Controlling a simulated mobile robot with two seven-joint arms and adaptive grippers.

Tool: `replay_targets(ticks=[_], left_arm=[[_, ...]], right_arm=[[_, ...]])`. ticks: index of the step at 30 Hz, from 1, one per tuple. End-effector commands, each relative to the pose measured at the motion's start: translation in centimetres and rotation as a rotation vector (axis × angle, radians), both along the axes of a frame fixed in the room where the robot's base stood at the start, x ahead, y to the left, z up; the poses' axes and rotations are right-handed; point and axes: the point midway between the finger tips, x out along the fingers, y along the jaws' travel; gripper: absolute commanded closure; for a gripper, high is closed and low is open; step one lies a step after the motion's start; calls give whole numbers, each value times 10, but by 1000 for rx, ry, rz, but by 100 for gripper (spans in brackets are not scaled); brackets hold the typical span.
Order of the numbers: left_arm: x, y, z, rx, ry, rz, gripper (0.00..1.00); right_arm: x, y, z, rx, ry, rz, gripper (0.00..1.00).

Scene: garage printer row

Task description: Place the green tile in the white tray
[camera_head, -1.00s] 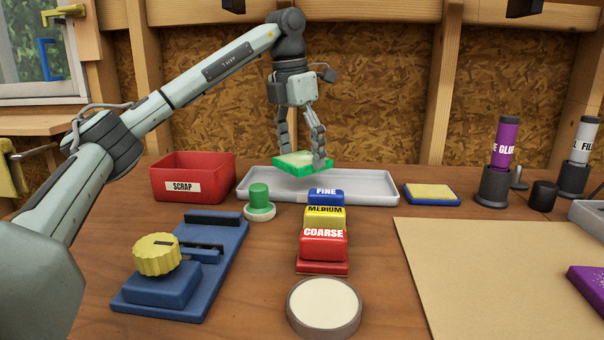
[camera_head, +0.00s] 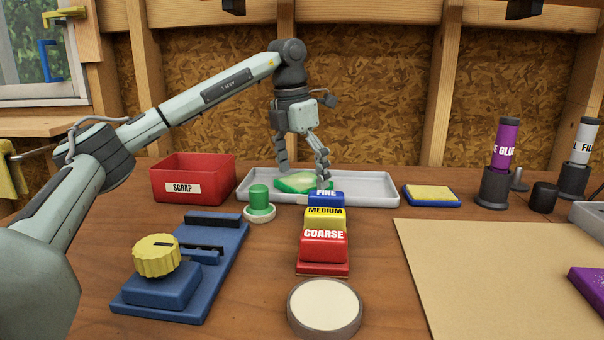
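The green tile (camera_head: 295,183), with a pale patch on top, is inside the white tray (camera_head: 370,188), near the tray's middle. It looks low against the tray floor and turned at an angle. My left gripper (camera_head: 304,177) is just over the tile with its fingers spread, one at the tile's far left side and one at its right side. Whether a fingertip still touches the tile is hard to tell. My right gripper is not in view.
A red scrap bin (camera_head: 193,188) stands left of the tray. Blue, yellow and red sanding blocks (camera_head: 324,246) stand in front, beside a green-knobbed piece (camera_head: 260,203). A yellow-topped blue pad (camera_head: 432,195) lies to the right.

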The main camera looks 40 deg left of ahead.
Motion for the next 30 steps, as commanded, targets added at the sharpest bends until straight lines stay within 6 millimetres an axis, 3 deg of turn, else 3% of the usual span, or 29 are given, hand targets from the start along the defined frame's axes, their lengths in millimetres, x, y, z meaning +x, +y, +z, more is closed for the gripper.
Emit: replay_targets(ticks=[8,13,21,27,30], left_arm=[[0,0,1,0,0,0,2],[0,0,14,-1,-3,0,2],[-9,1,71,-1,-5,-1,2],[-15,4,109,0,-2,1,2],[-16,4,118,0,-2,1,2]], right_arm=[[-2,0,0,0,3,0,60],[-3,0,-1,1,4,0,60],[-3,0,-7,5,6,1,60],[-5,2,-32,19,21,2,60],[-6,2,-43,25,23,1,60]])
